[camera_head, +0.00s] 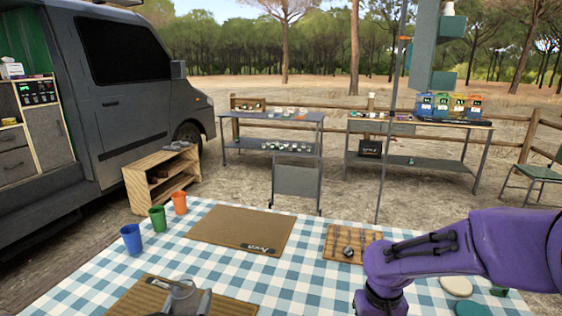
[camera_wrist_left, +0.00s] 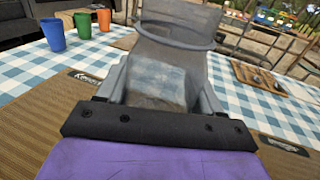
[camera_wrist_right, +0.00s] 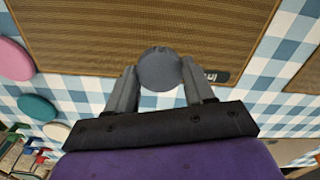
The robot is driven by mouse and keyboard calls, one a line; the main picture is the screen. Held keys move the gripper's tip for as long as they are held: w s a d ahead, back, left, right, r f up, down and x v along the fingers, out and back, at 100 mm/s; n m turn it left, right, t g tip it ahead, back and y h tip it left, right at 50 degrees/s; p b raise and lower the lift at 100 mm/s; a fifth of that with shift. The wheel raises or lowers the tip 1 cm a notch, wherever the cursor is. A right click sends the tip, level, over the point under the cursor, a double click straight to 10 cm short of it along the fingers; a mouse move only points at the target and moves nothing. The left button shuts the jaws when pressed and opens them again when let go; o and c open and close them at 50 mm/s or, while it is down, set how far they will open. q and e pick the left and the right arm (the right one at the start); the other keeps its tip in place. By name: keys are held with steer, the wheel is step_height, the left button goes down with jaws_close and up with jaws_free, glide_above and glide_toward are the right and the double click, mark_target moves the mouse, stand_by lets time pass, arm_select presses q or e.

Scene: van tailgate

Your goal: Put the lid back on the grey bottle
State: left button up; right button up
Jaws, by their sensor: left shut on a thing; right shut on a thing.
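The grey bottle (camera_wrist_left: 160,70) is translucent and held between the fingers of my left gripper (camera_wrist_left: 160,95) in the left wrist view. Its open round mouth faces up and away, with no lid on it. In the head view the bottle (camera_head: 183,287) and left gripper (camera_head: 190,303) show at the bottom edge, over a brown mat. The grey round lid (camera_wrist_right: 160,68) is pinched between the fingertips of my right gripper (camera_wrist_right: 160,84) in the right wrist view, above the table and apart from the bottle. In the head view only my right arm shows, not its fingers.
Blue (camera_head: 131,238), green (camera_head: 158,218) and orange (camera_head: 179,203) cups stand at the table's left. Pink (camera_wrist_right: 14,60) and teal (camera_wrist_right: 37,108) discs lie left in the right wrist view.

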stand_by(0.4)
arm_select(q)
steer(key=s+d+r, duration=0.1)
steer(key=d, duration=0.9)
steer(key=s+d+r, duration=0.1)
steer(key=d, duration=0.8)
steer(key=shift+d+r, duration=0.35)
steer(key=shift+r, duration=0.05)
steer(key=shift+s, duration=0.1)
arm_select(e)
steer(key=a+r+n, duration=1.4)
steer(key=a+r, duration=0.6)
steer(key=r, duration=0.4)
steer(key=shift+f, duration=0.15)
